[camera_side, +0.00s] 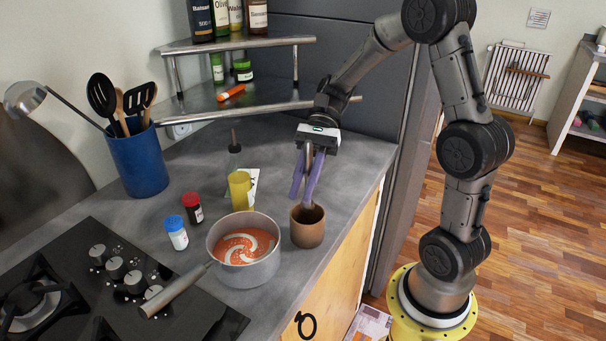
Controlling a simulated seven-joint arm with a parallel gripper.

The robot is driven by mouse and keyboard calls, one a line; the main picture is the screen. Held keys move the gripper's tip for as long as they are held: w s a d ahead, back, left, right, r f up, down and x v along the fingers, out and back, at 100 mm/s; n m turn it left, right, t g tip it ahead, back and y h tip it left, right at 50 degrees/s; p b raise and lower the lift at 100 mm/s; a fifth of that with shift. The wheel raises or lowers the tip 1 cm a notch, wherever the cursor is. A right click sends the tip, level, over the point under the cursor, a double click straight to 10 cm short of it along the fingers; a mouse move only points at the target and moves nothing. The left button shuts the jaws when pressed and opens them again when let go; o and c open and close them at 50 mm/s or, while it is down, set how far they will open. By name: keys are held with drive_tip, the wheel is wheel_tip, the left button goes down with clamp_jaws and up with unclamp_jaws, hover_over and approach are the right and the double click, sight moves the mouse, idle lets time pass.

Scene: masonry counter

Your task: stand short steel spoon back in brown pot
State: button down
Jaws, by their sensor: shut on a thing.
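The brown pot (307,230) stands upright on the grey counter, right of the saucepan, with its dark mouth open upward. My gripper (302,199) has purple fingers pointing down, tips just above the pot's rim and toward its back. It is shut on the short steel spoon (308,161), of which only a thin grey part shows between the fingers. The spoon's lower end is hidden by the fingers or the pot, so I cannot tell whether it is inside the mouth.
A saucepan (268,270) of red soup stands close left of the pot. A yellow-filled bottle (240,190), red-capped jar (193,208) and blue-capped jar (177,234) stand further left. A blue utensil crock (139,165) is at the back. The counter's right edge is near the pot.

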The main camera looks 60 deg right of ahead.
drive_tip(key=shift+f, duration=2.95)
drive_tip(key=shift+f, duration=0.1)
drive_tip(key=shift+c, duration=1.8)
unclamp_jaws()
drive_tip(key=shift+r, duration=3.5)
drive_tip(key=shift+a, duration=0.1)
